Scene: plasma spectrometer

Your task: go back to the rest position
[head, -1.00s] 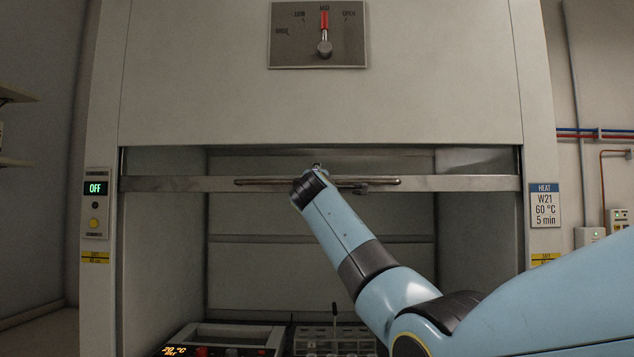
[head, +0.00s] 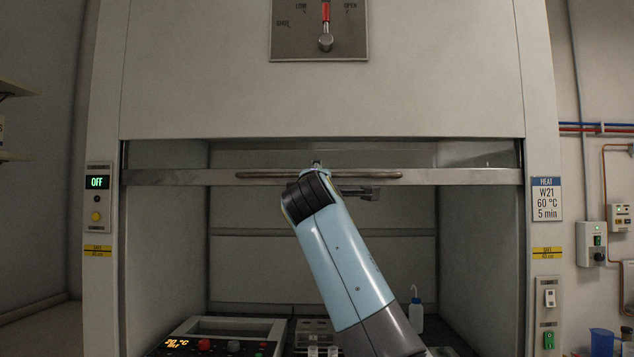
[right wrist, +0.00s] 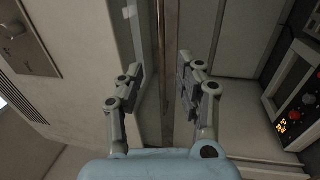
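The fume hood's sash (head: 450,177) is partly raised, with a long horizontal handle bar (head: 260,175) across its lower edge. My right arm reaches up in front of it from below in the head view. My right gripper (right wrist: 162,88) shows in the right wrist view with its fingers spread apart and nothing clamped between them. The handle bar (right wrist: 161,50) shows in the gap beyond the fingers. In the head view the arm's wrist hides most of this gripper and part of the bar. My left gripper is not in view.
A heating device (head: 215,345) with a lit display stands low inside the hood. A rack (head: 313,338) and a white wash bottle (head: 416,315) stand to its right. The hood's side posts carry an OFF display (head: 97,182) and a HEAT sign (head: 546,199).

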